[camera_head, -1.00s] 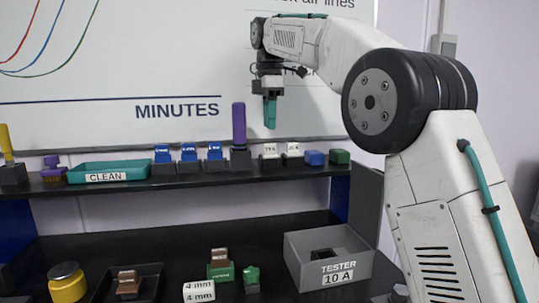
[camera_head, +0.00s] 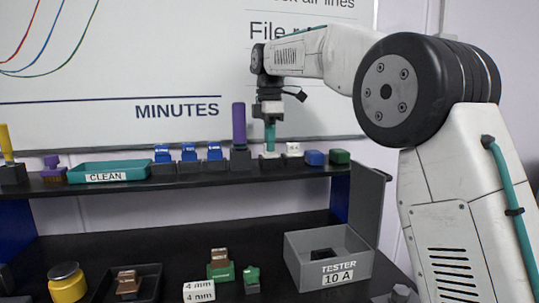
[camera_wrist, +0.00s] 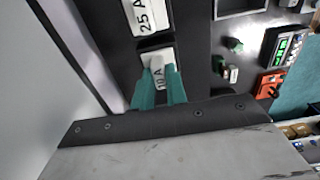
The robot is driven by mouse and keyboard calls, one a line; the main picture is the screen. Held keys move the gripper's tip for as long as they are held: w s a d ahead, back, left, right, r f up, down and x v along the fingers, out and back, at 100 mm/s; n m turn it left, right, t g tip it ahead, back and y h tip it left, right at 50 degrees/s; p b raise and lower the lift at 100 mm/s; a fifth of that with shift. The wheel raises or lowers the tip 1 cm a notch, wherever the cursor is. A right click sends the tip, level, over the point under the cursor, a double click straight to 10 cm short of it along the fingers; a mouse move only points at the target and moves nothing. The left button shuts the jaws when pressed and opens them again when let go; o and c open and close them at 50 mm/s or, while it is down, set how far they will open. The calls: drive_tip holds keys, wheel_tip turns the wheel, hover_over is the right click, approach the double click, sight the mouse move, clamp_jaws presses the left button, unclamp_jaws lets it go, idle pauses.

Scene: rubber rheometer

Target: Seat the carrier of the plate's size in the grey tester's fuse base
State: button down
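The grey tester (camera_head: 297,262) is an open box with a plate reading TESTER 10 A (camera_head: 338,277). Its dark fuse base (camera_head: 322,253) shows partly inside, behind the front wall. My gripper (camera_head: 270,148) points down over a white carrier (camera_head: 270,157) on the shelf.
Blue (camera_head: 315,158) and green (camera_head: 340,157) pieces stand to the right on the shelf (camera_head: 120,185). A tall purple-handled piece (camera_head: 239,124) stands close to the left. A teal CLEAN tray (camera_head: 110,170) lies farther left. The whiteboard and wall are close behind.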

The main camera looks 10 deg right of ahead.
drive_tip(key=shift+r, duration=2.5)
